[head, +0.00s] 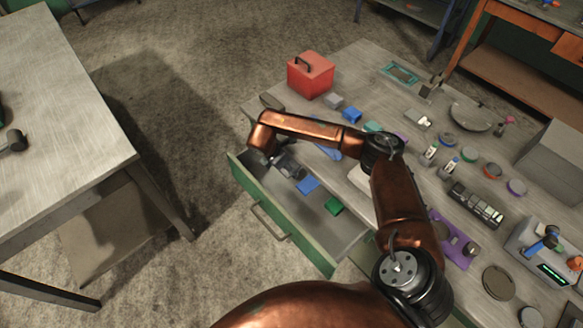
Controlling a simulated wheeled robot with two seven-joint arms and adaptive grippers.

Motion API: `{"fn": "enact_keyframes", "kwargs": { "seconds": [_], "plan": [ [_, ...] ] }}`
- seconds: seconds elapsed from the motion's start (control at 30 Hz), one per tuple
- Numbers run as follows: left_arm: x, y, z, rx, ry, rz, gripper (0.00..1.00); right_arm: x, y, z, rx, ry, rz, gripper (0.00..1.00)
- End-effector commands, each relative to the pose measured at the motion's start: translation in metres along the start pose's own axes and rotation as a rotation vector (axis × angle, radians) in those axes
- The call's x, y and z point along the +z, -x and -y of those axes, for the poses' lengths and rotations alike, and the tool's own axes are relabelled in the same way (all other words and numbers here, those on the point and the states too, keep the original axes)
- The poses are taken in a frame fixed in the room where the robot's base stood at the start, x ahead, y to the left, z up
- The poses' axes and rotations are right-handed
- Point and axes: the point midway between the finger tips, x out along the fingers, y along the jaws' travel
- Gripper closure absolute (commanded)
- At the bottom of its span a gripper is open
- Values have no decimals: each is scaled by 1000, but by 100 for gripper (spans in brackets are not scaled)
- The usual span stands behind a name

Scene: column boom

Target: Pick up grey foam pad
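A green open drawer (300,243) juts from the workbench and holds a blue pad (308,184) and a green pad (333,206). My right gripper (291,172) points down at the drawer's far left end, beside the blue pad. It is small, dark and partly overlapped by its own wrist, so I cannot tell whether its fingers are open or hold anything. I cannot make out a grey foam pad clearly in the drawer; the gripper covers that end. A small grey block (333,100) lies on the benchtop by the red box. My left gripper is not in view.
The bench carries a red box (311,74), a blue block (351,115), a purple tray (455,243), a shallow bowl (471,116) and several small parts. Another table (60,110) stands at left. Open floor lies between it and the drawer.

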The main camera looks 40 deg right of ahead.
Motion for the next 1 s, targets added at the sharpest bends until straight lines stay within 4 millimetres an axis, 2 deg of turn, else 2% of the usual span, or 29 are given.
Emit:
{"fn": "enact_keyframes", "kwargs": {
  "seconds": [0.03, 0.37, 0.67, 0.77, 0.97, 1.0],
  "plan": [
    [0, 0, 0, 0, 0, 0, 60, 0, 0, 0, 0, 0, 0, 52],
    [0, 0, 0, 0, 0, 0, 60, 0, 0, 0, 0, 0, 0, 74],
    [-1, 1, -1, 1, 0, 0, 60, 1, 3, 0, 1, 0, 0, 74],
    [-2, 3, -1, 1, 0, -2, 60, 4, 9, -1, 2, -1, 0, 74],
    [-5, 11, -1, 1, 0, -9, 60, 14, 34, -1, 3, -2, 0, 74],
    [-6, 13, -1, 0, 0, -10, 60, 15, 36, 4, 0, 0, 0, 74]
  ]
}}
